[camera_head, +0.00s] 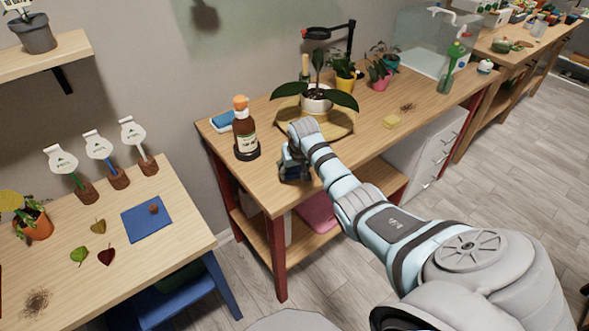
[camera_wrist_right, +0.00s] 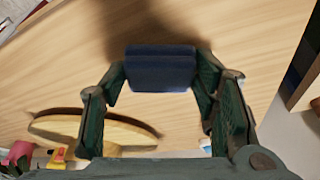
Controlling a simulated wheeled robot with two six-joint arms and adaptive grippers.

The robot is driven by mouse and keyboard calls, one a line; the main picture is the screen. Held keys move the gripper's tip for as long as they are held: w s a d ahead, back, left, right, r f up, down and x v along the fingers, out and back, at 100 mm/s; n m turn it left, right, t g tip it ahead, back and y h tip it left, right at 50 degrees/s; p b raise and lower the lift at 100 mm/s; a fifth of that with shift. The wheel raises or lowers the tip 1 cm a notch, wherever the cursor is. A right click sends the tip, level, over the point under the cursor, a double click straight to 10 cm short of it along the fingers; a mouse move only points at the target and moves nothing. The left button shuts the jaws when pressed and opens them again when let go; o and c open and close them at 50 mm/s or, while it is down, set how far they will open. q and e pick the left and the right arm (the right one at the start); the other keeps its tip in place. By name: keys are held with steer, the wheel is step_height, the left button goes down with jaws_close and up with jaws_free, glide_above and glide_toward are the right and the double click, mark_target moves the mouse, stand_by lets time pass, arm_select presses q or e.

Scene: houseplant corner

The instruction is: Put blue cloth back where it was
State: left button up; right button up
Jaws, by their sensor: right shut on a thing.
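My right gripper (camera_head: 294,172) is over the front edge area of the middle wooden table, in front of the brown bottle. It is shut on a dark blue folded piece, the blue cloth (camera_wrist_right: 160,70), which spans between its two fingers in the right wrist view. In the head view the cloth is mostly hidden by the gripper. I cannot tell whether it touches the tabletop. My left gripper is not in view.
A brown bottle (camera_head: 244,134) with an orange cap stands left of my gripper, a light blue item (camera_head: 223,121) behind it. A blue mat (camera_head: 138,224) lies on the left table.

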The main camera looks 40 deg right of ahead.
steer(key=shift+f, duration=0.1)
steer(key=o, duration=1)
steer(key=shift+r, duration=0.45)
steer(key=p+v, duration=0.3)
steer(key=v, duration=0.8)
steer(key=shift+s+r, duration=0.15)
steer(key=shift+s, duration=0.1)
